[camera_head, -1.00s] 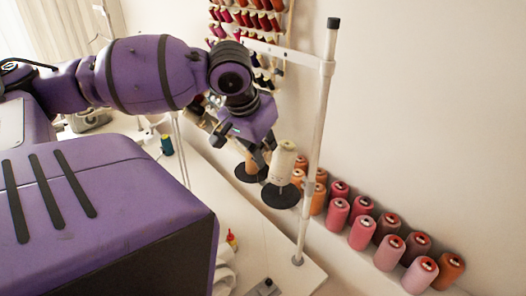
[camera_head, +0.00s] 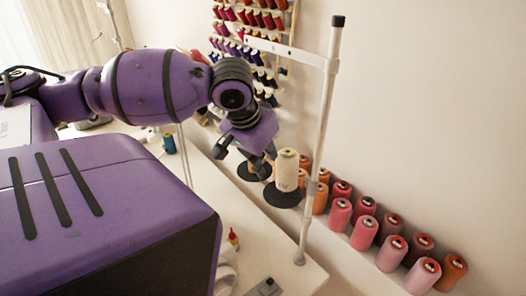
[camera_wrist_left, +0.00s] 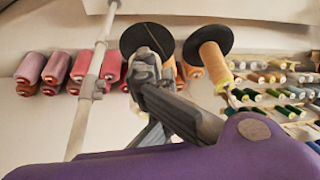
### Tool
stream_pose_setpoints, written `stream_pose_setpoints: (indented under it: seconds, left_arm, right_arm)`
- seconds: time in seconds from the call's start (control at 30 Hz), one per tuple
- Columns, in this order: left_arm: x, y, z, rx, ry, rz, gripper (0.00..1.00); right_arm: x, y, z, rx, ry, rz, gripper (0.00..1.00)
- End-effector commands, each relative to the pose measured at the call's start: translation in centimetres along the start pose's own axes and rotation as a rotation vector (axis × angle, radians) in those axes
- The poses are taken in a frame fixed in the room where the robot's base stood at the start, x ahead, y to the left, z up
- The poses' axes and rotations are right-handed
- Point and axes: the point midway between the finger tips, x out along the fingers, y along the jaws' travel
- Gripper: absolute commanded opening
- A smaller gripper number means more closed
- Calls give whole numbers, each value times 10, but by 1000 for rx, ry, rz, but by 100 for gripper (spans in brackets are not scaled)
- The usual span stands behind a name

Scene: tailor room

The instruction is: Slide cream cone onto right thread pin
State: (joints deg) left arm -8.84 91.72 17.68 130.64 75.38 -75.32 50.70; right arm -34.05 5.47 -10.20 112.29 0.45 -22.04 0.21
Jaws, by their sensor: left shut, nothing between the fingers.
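The cream cone (camera_head: 287,170) stands upright over the nearer black disc (camera_head: 283,197) of the thread stand in the head view. No bare pin shows above the cone. My left gripper (camera_head: 262,163) is shut and empty, just left of the cone, pointing down. In the left wrist view, which is upside down, its fingers (camera_wrist_left: 155,85) overlap the left disc (camera_wrist_left: 147,36) and hide much of what is there. My right gripper is not in view.
The stand's white pole (camera_head: 319,140) rises right of the cone, with a crossbar above. Several pink and orange cones (camera_head: 364,232) line the wall at right. A spool rack (camera_head: 262,25) hangs behind. A teal spool (camera_head: 169,144) stands on the white table.

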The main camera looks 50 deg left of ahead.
Motion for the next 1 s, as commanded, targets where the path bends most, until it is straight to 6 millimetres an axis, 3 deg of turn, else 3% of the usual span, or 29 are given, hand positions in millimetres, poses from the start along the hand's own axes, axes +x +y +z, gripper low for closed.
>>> stream_pose_setpoints:
  seconds: [0.6,1.0]
  left_arm:
    - [21,1,5,0,9,6,0]
    - [24,1,6,0,10,6,0]
  right_arm:
    - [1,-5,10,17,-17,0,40]
    - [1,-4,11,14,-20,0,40]
